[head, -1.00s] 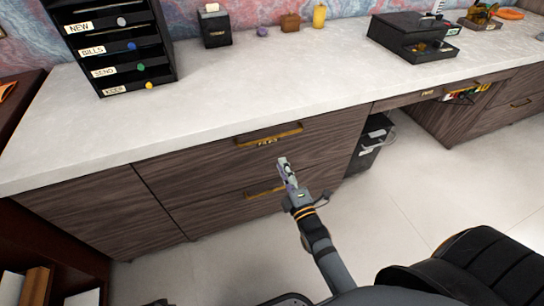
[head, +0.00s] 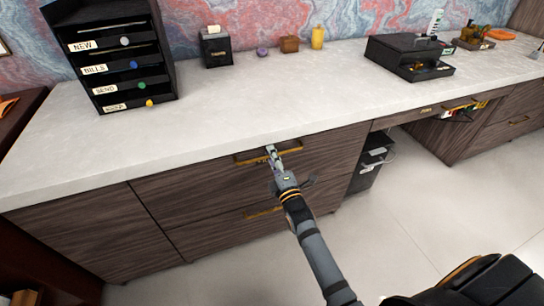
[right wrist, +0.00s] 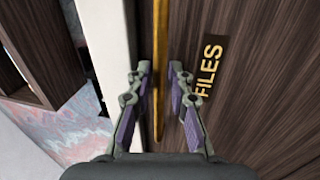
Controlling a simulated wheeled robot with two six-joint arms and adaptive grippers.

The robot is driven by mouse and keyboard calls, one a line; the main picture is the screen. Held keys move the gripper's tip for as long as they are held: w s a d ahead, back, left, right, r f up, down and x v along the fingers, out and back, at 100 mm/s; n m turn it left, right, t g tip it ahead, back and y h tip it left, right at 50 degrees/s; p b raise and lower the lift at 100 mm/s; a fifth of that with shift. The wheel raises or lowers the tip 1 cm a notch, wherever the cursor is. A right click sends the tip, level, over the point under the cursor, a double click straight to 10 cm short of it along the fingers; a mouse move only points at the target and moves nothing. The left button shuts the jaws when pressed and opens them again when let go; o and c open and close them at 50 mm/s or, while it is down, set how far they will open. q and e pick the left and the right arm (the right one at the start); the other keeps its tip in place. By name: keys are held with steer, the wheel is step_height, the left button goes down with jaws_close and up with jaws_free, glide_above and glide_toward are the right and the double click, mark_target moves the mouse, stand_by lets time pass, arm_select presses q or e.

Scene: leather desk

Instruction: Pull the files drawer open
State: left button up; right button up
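The files drawer (head: 195,190) is the upper dark wood front under the white counter, and it looks shut. Its brass bar handle (head: 247,160) is partly hidden behind my right gripper (head: 271,150) in the head view. In the right wrist view, the handle (right wrist: 159,45) runs between the two fingers of the right gripper (right wrist: 160,72). The fingers are open, one on each side of the bar, with gaps showing. The FILES label (right wrist: 209,73) is beside the right finger. My left gripper is in no view.
A lower drawer with a brass handle (head: 262,212) is below. The counter (head: 230,110) overhangs the drawers. A black letter sorter (head: 110,55) stands on it at the left. A black chair (head: 490,285) is at the lower right; the floor (head: 400,205) between is clear.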

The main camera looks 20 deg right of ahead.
steer(key=shift+c, duration=0.3)
jaws_close()
steer(key=shift+s, duration=0.1)
